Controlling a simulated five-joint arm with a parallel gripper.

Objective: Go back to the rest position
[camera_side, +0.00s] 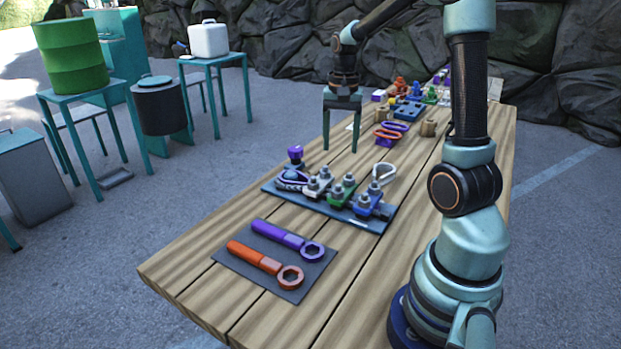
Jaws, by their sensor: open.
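My gripper (341,122) points down over the middle of the wooden table, with its two teal fingers spread apart and nothing between them. It is above and behind a blue board (345,213) that carries several clamp-like parts, including a green one (341,190) and a blue one (372,201). How high its fingertips are above the wood is hard to tell. No cable reel can be made out for sure.
The plank table (190,268) holds a dark mat (262,283) with a purple wrench (287,239) and an orange wrench (265,264) near its front. Small coloured parts crowd the far end. The front left corner is bare.

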